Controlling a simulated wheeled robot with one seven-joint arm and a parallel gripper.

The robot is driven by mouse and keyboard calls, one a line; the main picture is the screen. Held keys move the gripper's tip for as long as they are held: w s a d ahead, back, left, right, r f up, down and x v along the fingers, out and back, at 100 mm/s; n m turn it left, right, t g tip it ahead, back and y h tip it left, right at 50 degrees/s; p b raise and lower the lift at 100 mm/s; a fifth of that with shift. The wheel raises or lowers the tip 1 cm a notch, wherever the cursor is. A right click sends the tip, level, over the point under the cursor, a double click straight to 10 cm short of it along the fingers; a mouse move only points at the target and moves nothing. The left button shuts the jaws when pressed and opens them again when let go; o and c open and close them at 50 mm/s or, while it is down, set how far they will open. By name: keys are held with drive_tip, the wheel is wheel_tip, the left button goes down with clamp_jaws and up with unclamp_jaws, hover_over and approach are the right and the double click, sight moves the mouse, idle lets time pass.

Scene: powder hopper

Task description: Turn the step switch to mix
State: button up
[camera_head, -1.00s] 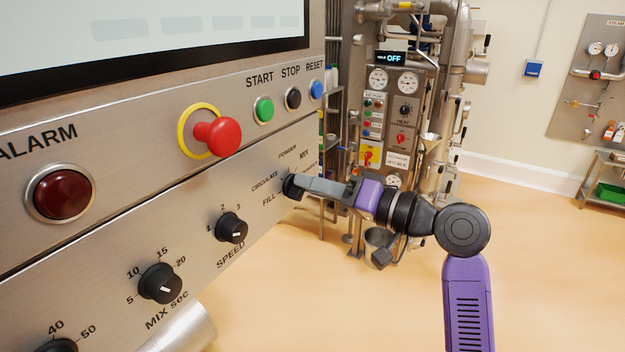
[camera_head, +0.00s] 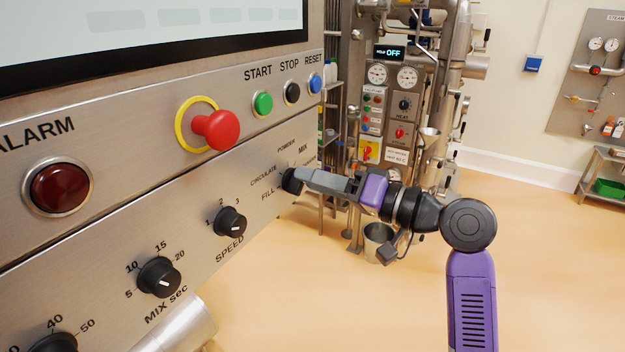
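The step switch (camera_head: 291,182) is a black knob at the right end of the steel panel. The labels FILL, CIRCULATE, POWDER and MIX (camera_head: 302,150) stand around it. My gripper (camera_head: 304,178) is at the knob, its grey fingers reaching in from the right and overlapping the knob's right side. The knob's pointer is hidden, so its setting does not show. I cannot tell whether the fingers are closed on the knob.
The red emergency button (camera_head: 216,129) sticks out up left of the switch, with START (camera_head: 262,104), STOP (camera_head: 292,94) and RESET (camera_head: 315,84) buttons above. The SPEED knob (camera_head: 230,222) is at lower left.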

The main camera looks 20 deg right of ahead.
drive_tip(key=b+v, duration=0.1)
drive_tip(key=v, duration=0.6)
drive_tip(key=shift+b, duration=0.3)
